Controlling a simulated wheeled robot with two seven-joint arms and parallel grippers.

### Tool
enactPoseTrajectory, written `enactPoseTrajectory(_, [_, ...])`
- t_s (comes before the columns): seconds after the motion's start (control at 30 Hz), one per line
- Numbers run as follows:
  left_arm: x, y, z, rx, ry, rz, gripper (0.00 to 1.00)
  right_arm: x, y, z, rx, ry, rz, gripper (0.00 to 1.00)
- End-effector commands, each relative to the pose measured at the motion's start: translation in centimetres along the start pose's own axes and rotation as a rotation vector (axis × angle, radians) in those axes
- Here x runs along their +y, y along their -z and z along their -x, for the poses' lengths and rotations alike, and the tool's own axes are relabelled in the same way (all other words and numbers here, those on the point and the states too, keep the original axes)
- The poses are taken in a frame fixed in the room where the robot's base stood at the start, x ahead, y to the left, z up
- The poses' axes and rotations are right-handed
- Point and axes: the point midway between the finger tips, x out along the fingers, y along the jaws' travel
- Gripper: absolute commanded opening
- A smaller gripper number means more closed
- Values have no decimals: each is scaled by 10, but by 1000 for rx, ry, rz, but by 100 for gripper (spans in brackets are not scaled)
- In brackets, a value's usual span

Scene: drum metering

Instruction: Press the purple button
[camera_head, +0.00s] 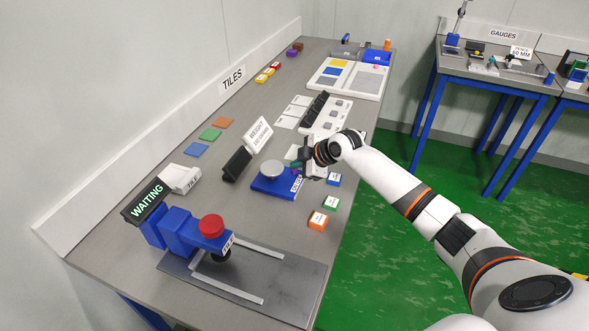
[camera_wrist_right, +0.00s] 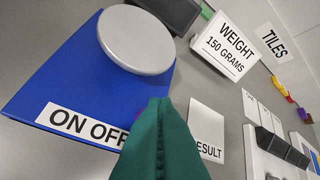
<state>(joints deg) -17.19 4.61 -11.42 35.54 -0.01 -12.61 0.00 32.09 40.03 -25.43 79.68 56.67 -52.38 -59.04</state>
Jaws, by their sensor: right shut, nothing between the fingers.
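A blue scale (camera_head: 268,187) with a round grey pan (camera_head: 271,170) stands on the bench. It also shows in the wrist view as a blue body (camera_wrist_right: 60,85) with an "ON OFF" label (camera_wrist_right: 80,125). A small sliver of the purple button (camera_wrist_right: 141,114) shows at the left edge of my right gripper (camera_wrist_right: 160,105), mostly hidden behind its fingers. The right gripper is shut with green fingers and holds nothing. In the head view the right gripper (camera_head: 297,169) is at the scale's right edge. I cannot tell whether the fingertips touch the button. My left gripper is not in view.
A "WEIGHT 150 GRAMS" sign (camera_head: 258,134) and a dark display (camera_head: 237,163) stand behind the scale. Small labelled cubes, blue (camera_head: 334,179), green (camera_head: 330,203) and orange (camera_head: 318,221), sit near the bench's front edge. A blue device with a red button (camera_head: 211,226) stands nearer.

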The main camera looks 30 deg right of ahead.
Motion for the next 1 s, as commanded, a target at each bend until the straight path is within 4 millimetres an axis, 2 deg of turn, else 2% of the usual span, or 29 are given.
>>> enactPoseTrajectory(0.63, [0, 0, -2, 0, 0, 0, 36, 2, 2, -3, 0, -1, 0, 0])
enactPoseTrajectory(1.0, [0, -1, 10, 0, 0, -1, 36, -5, -5, 7, 0, 0, 0, 0])
